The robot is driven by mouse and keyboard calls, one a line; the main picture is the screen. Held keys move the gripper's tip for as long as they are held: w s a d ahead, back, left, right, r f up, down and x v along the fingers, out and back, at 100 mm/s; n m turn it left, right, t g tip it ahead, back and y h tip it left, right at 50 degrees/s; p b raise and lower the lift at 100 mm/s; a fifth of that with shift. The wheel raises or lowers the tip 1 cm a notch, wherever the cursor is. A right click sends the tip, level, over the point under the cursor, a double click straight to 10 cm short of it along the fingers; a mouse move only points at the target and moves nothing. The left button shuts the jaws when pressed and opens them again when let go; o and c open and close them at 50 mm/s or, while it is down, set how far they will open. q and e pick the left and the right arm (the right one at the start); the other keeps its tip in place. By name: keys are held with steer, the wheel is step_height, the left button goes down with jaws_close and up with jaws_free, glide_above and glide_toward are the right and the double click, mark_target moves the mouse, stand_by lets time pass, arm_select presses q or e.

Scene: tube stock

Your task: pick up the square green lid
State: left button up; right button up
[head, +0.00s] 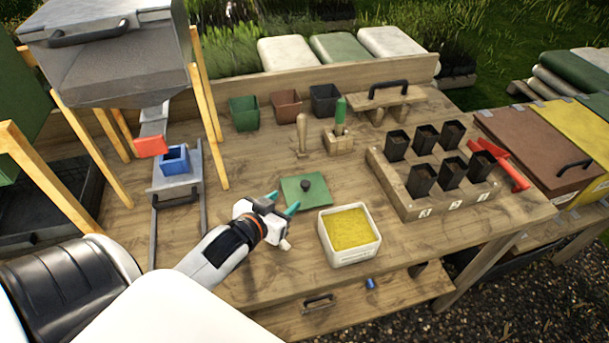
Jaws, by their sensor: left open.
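The square green lid (296,193) lies flat on the wooden bench, with a dark round knob (306,185) at its middle. My left gripper (283,203) reaches in from the lower left and is open, with teal fingertips. It is at the lid's near left side, and its fingertips overlap the lid's near edge in the picture. Nothing shows between the fingers. I cannot tell how high the fingertips are above the lid. My right gripper does not show.
A white tub of yellow grains (349,236) stands close to the right of the lid. A wooden rack (405,196) with several black pots is further right. A dibber (302,134) and a green-handled tool (340,115) stand behind. A blue box (175,161) sits under the hopper at left.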

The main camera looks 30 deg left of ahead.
mark_target(304, 184)
arm_select(q)
steer(key=shift+w+a+f, duration=0.15)
steer(key=shift+w, duration=0.35)
steer(key=shift+w+a+f, duration=0.1)
steer(key=shift+w+a, duration=0.05)
steer(key=shift+w, duration=0.35)
steer(key=x, duration=0.2)
steer(key=p+x, duration=0.1)
steer(key=x, duration=0.1)
steer(key=shift+w+d, duration=0.1)
steer(key=shift+d, duration=0.15)
steer(key=shift+w+a+f, duration=0.15)
steer(key=shift+w+f, duration=0.05)
steer(key=shift+w, duration=0.3)
steer(key=p+x, duration=0.1)
steer(key=x, duration=0.3)
steer(key=shift+w+f, duration=0.2)
steer(key=shift+w, duration=0.15)
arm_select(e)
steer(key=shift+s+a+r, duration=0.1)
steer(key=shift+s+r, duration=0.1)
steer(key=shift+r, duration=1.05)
arm_select(q)
steer(key=shift+s, duration=0.1)
steer(key=c, duration=1)
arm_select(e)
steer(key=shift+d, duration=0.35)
